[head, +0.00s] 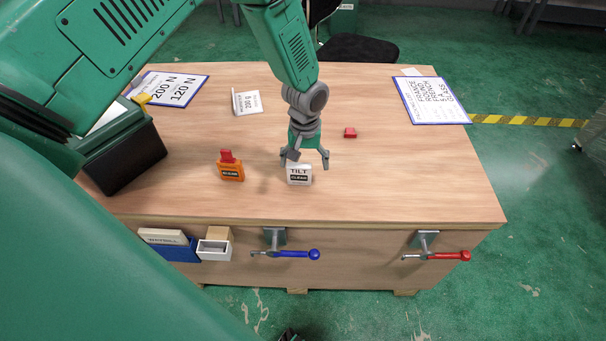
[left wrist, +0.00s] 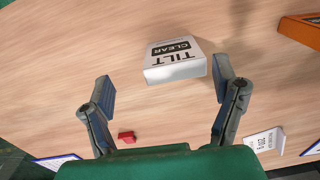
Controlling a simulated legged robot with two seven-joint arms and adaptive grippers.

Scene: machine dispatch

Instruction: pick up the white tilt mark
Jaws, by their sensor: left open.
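The white tilt mark (head: 299,173) is a small white block with "TILT" and a black "CLEAR" label, standing on the wooden crate top (head: 400,180). My left gripper (head: 305,163) is open just above and behind it in the head view. In the left wrist view the white tilt mark (left wrist: 175,61) sits just beyond the fingertips and between their lines, nearer the right finger. The open left gripper (left wrist: 164,90) holds nothing. I cannot tell if a finger touches the mark. My right gripper is not in view.
An orange mark (head: 230,171) with a red top stands left of the white one. A small red block (head: 350,132) lies behind right. A folded white card (head: 247,102), two sign sheets and a dark box (head: 125,160) stand farther out. Blue and red clamps are on the front face.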

